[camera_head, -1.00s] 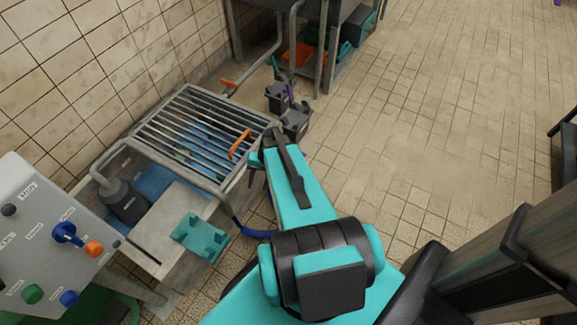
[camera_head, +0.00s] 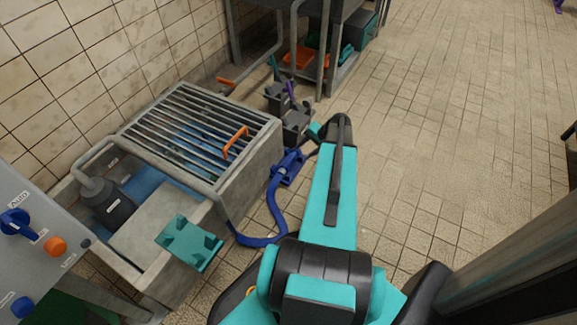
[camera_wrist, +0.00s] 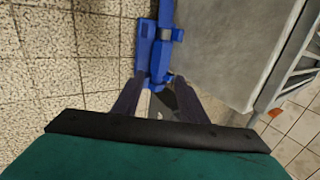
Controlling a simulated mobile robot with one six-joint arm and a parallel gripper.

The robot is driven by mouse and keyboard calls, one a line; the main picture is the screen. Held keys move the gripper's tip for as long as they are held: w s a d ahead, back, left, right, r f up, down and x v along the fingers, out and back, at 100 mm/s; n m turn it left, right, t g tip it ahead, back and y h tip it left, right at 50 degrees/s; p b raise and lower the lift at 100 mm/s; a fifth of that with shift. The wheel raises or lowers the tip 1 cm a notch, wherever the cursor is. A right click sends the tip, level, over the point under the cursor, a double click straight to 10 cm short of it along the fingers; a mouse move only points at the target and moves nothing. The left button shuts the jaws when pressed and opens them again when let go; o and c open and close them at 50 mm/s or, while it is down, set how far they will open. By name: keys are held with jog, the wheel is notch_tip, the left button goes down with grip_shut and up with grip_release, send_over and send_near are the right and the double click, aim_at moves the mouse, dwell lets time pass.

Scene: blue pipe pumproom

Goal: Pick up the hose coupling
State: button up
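The blue hose coupling (camera_head: 288,166) sits at the right side of the grated tank, with a blue hose (camera_head: 278,205) running down from it. In the wrist view the coupling (camera_wrist: 152,45) stands ahead of my gripper, beside a grey wall. My gripper (camera_wrist: 160,82) has its two dark fingers apart, with the lower end of the coupling showing near the gap between the tips. I cannot tell whether they touch it. In the head view my gripper is mostly hidden by my wrist and the coupling.
The concrete tank with a metal grate (camera_head: 195,125) and orange handle (camera_head: 235,143) stands left of my arm. A teal bracket (camera_head: 188,243) is on its near edge. Grey bins (camera_head: 291,115) stand behind the coupling. A control panel (camera_head: 30,255) is at left. Tiled floor (camera_head: 440,120) is open at right.

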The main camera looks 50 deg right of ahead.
jog(key=shift+f, duration=0.1)
jog(key=b, duration=0.3)
send_over(291, 161)
jog(key=s, duration=0.3)
jog(key=shift+w+d+f, duration=0.1)
jog(key=shift+d+f, duration=0.05)
jog(key=shift+f, duration=1.7)
jog(key=shift+d+f, duration=0.15)
jog(key=shift+f, duration=1.65)
jog(key=shift+d+b+x, duration=0.2)
jog(key=shift+b+x, duration=0.7)
jog(key=shift+x, duration=0.85)
jog(key=shift+b+x, duration=0.3)
jog(key=shift+x, duration=0.55)
jog(key=shift+a, duration=0.15)
jog(key=c, duration=0.9)
